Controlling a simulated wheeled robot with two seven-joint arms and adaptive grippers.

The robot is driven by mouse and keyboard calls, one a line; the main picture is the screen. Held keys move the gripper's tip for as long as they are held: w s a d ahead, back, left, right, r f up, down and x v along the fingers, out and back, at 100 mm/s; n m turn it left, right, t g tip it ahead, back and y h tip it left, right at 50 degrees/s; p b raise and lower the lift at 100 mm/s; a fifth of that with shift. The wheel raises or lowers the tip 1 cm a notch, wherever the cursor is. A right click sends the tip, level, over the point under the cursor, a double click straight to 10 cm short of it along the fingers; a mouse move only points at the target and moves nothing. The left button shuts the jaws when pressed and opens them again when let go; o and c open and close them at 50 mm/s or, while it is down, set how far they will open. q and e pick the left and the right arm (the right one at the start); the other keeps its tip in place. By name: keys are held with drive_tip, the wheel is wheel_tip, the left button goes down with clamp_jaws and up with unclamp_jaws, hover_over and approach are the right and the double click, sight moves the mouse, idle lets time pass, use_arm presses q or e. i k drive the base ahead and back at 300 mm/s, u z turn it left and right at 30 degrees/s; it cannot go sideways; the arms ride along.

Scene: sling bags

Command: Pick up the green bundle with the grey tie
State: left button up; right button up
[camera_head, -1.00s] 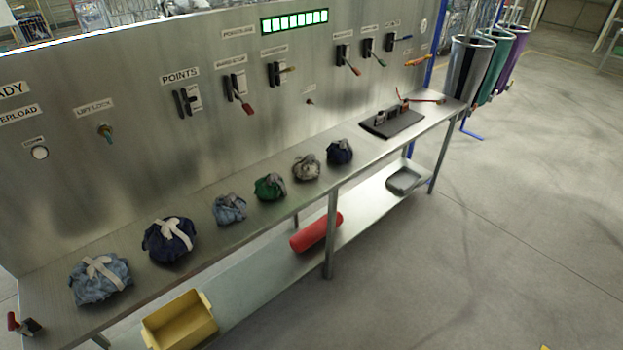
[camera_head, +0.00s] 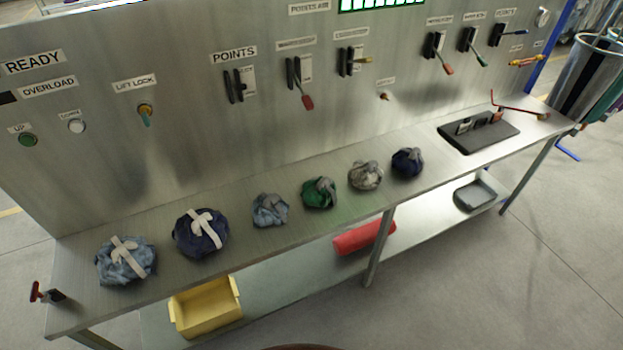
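The green bundle with the grey tie (camera_head: 319,193) sits on the metal bench top (camera_head: 230,255), near the middle of a row of cloth bundles. To its left is a light blue bundle with a grey tie (camera_head: 270,210). To its right is a grey-beige bundle (camera_head: 365,176). The green bundle stands apart from both neighbours. Neither of my grippers shows in the head view.
Also on the bench are a dark navy bundle (camera_head: 407,162), a navy bundle with a white tie (camera_head: 200,234), a pale blue bundle (camera_head: 126,261) and a black tray (camera_head: 478,132). A lever panel (camera_head: 200,130) rises behind. Below are a yellow bin (camera_head: 205,308) and red roll (camera_head: 364,237).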

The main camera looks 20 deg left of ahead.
sight(321, 192)
drive_tip(key=u, duration=0.5)
drive_tip(key=i, duration=0.6)
drive_tip(key=u, duration=0.7)
